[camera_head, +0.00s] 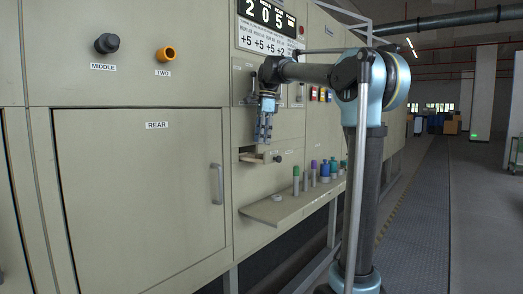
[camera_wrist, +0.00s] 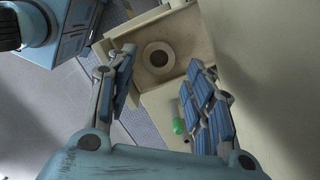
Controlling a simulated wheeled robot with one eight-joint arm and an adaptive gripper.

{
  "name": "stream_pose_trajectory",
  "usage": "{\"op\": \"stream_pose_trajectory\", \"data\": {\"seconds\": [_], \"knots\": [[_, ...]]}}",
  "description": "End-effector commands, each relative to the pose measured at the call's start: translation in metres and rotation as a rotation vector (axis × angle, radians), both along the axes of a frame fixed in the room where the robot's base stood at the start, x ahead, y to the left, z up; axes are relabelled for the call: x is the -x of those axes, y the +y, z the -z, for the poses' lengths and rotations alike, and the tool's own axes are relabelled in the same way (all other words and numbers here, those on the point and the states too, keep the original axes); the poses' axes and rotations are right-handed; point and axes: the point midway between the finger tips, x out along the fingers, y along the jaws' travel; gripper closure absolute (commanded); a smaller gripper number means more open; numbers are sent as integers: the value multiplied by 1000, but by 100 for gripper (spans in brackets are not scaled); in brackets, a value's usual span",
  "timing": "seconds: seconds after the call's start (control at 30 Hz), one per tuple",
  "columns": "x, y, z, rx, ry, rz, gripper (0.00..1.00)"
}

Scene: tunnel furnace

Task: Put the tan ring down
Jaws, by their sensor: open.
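The tan ring (camera_wrist: 147,58) lies flat in a small open tray (camera_wrist: 203,38) in the wrist view, with its dark hole facing up. My gripper (camera_wrist: 161,58) is open, with its two blue-padded fingers apart and the ring visible beyond and between them. No contact between fingers and ring shows. In the head view my gripper (camera_head: 263,138) hangs fingers-down just above the tray (camera_head: 252,157), which sticks out of the cabinet front. The ring is hard to make out there.
A shelf (camera_head: 255,211) below the tray carries a pale round piece (camera_head: 277,198) and several coloured-top cylinders, including a green-topped one (camera_head: 295,180). A closed door marked REAR (camera_head: 140,190) is at left. The aisle (camera_head: 415,215) at right is clear.

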Motion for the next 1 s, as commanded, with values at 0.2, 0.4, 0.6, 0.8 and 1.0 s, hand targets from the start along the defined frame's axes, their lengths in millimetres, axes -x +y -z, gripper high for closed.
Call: {"op": "stream_pose_trajectory", "data": {"seconds": [0.2, 0.4, 0.6, 0.8, 1.0], "knots": [[-1, -5, -38, 0, 0, 1, 52], [-2, -7, -58, 0, 0, 1, 52], [-2, -7, -64, 0, 0, 0, 52], [-2, -7, -64, 0, 0, 0, 52], [-2, -8, -63, 0, 0, -1, 52]]}}
